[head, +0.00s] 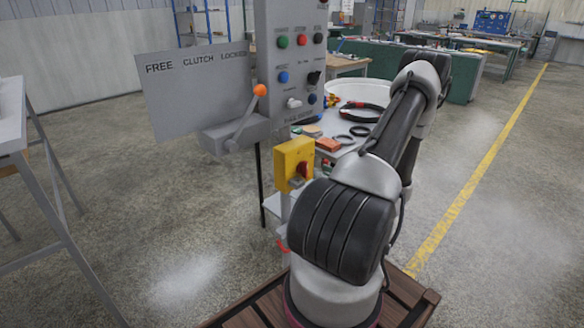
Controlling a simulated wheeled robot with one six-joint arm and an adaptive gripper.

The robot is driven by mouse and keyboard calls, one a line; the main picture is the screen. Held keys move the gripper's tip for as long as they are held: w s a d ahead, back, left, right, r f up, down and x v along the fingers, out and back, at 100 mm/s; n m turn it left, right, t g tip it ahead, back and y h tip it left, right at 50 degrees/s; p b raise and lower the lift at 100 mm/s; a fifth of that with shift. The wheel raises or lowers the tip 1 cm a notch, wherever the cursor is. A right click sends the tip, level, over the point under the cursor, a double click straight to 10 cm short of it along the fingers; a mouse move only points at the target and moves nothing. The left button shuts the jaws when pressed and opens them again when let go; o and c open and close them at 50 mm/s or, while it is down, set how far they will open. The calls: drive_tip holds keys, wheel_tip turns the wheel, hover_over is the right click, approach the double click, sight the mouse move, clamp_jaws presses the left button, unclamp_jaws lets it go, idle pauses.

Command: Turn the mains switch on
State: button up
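A yellow switch box (292,163) with a red rotary knob (303,170) is mounted low on the post of the grey control panel, near the middle of the head view. It looks like the mains switch. The knob's exact setting is too small to tell. My arm rises from the bottom right, just right of the box, and bends at the upper right. My gripper is not visible; the far end of the arm is hidden behind its own links.
The grey panel (266,75) carries several coloured buttons. A clutch sign (190,90) and an orange-knobbed lever (246,115) stick out left of it. A table (345,97) with tools and rings stands behind my arm. A grey frame (45,190) is at left; floor between is clear.

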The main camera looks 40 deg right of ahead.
sight(307, 165)
drive_tip(key=w, duration=0.8)
drive_tip(key=shift+a+r, duration=0.2)
drive_tip(key=shift+r, duration=0.15)
drive_tip(key=shift+s, duration=0.1)
drive_tip(key=shift+c, duration=0.4)
clamp_jaws()
